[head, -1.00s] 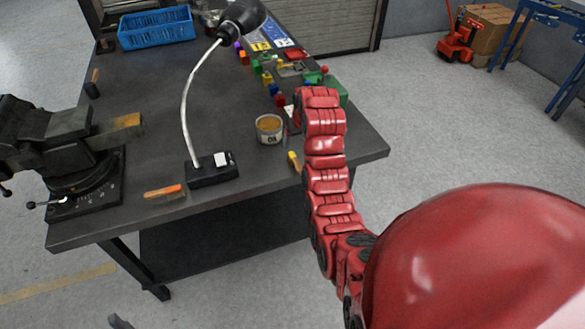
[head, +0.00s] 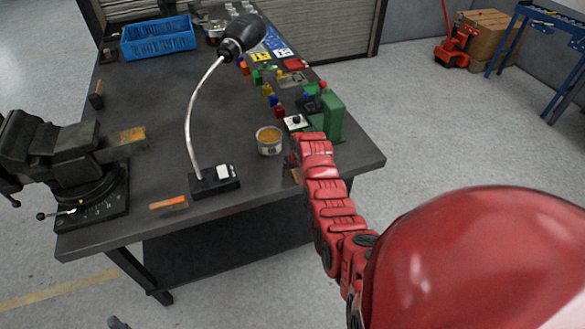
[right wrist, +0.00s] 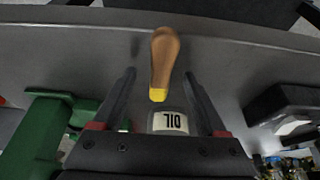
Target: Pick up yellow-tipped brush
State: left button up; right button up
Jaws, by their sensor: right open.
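The yellow-tipped brush (right wrist: 164,62) has a wooden handle with a yellow end and shows between the two fingers in the right wrist view. In the head view only a small part of the brush (head: 296,176) shows beside my red right arm, close to the table's front edge. My right gripper (right wrist: 159,74) is open, with a finger on each side of the yellow end and no visible grip on it. In the head view the right gripper (head: 296,150) is mostly hidden by its own arm. My left gripper is not seen.
An oil can (head: 269,141) stands just behind the brush. A green machine (head: 331,116) stands close on the right. A lamp base (head: 214,181) and an orange-handled brush (head: 168,202) lie to the left, with a vise (head: 80,160) beyond. The table middle is clear.

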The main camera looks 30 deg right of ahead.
jog(key=shift+w+f, duration=0.15)
jog(key=shift+f, duration=0.2)
grip_shut()
